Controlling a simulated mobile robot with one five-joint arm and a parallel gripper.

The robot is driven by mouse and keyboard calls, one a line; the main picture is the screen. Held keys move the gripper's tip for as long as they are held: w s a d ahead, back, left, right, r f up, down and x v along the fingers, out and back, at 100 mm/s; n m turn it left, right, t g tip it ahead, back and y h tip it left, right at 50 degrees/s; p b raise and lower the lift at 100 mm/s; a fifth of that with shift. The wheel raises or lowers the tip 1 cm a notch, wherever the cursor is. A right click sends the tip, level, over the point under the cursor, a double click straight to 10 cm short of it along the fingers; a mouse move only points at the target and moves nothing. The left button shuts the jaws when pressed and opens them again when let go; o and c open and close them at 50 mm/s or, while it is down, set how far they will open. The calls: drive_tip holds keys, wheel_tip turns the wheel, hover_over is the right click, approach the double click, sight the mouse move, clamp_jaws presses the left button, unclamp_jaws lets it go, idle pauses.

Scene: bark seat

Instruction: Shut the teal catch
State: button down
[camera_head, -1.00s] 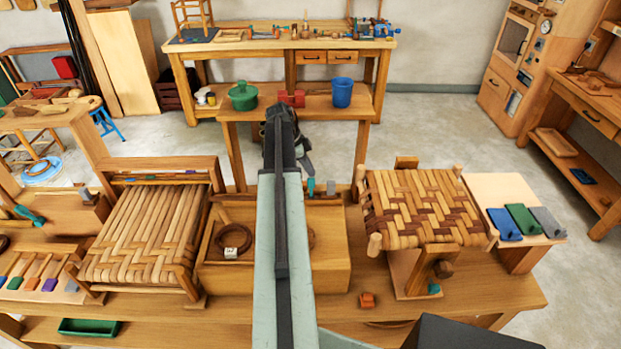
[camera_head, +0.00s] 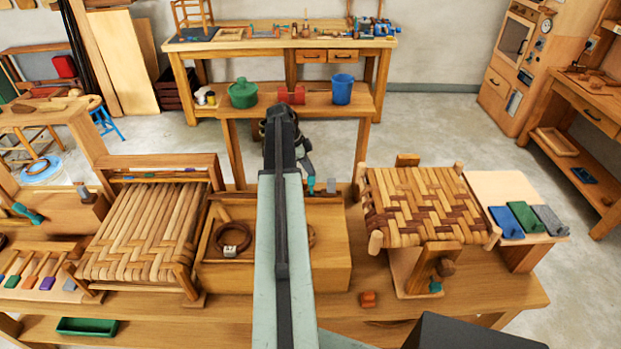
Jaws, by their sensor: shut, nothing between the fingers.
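A small teal piece (camera_head: 311,184), which looks like the catch, stands upright at the back edge of the wooden box, beside a grey piece (camera_head: 331,186). My gripper (camera_head: 309,176) is at the far end of my arm, just above the teal piece. It is shut and empty. Its fingertips are small and partly hidden, so I cannot tell whether they touch the teal piece. Another teal bit (camera_head: 435,287) shows low under the right woven seat, and a teal handle (camera_head: 28,214) lies at the far left.
The wooden box (camera_head: 330,270) holds coiled rings and is partly covered by my arm. A woven seat (camera_head: 425,205) stands right of it, another (camera_head: 145,230) left. A shelf behind holds a green pot (camera_head: 243,95), red block (camera_head: 291,95) and blue bucket (camera_head: 342,89).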

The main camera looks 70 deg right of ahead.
drive_tip(key=shift+f, duration=0.45)
drive_tip(key=shift+a, duration=0.1)
